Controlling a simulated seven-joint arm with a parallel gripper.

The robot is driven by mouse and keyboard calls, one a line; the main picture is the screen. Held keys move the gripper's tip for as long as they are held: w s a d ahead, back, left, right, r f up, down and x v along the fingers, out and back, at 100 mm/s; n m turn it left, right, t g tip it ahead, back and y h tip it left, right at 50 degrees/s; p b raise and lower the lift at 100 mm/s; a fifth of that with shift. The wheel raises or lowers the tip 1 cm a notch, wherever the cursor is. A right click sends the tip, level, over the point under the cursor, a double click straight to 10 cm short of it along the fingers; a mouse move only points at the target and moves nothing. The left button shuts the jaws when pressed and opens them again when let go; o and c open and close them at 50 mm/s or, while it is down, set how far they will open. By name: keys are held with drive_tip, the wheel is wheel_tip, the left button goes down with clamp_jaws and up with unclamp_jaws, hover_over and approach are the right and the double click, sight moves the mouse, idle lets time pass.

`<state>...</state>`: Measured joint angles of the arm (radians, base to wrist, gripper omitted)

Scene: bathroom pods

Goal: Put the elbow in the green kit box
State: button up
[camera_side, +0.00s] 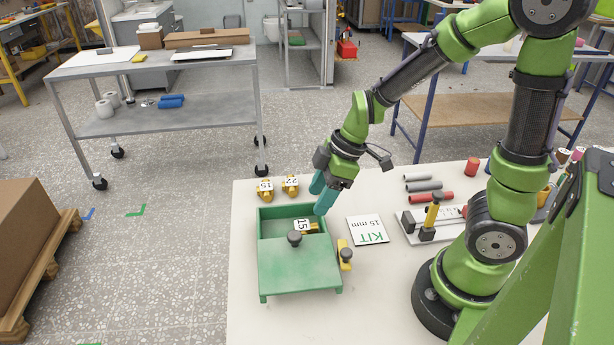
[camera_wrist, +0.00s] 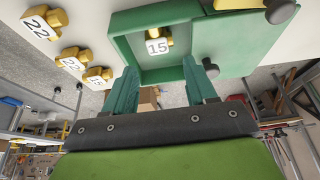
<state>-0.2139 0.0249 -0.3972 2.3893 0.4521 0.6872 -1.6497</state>
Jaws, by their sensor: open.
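The green kit box (camera_side: 262,223) stands on the pale table, its front part covered by a green lid (camera_side: 300,268) with a dark knob. In the uncovered rear part lies a brass fitting (camera_side: 312,227) with a white "15" tag; it also shows in the wrist view (camera_wrist: 167,36). The tag hides part of its shape. My gripper (camera_side: 325,196) is open and empty, above the box's rear right corner. Its two teal fingers (camera_wrist: 160,88) are apart in the wrist view. Brass fittings tagged "15" (camera_side: 265,194) and "22" (camera_side: 290,188) lie behind the box.
The wrist view shows another "22" fitting (camera_wrist: 45,21). A card reading "KIT 15 mm" (camera_side: 367,231) lies right of the box. Pipe pieces (camera_side: 425,186) and a fixture (camera_side: 430,225) are farther right.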

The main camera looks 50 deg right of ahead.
drive_tip(key=s+a+r+m+t, duration=0.1)
drive_tip(key=s+r+m+t, duration=0.1)
drive_tip(key=s+r+m, duration=0.2)
drive_tip(key=s+a+r+m+t+h, duration=0.1)
drive_tip(key=s+r+m+t, duration=0.1)
drive_tip(key=r+m, duration=0.7)
drive_tip(key=shift+s+a+r, duration=0.25)
drive_tip(key=shift+s+r, duration=0.6)
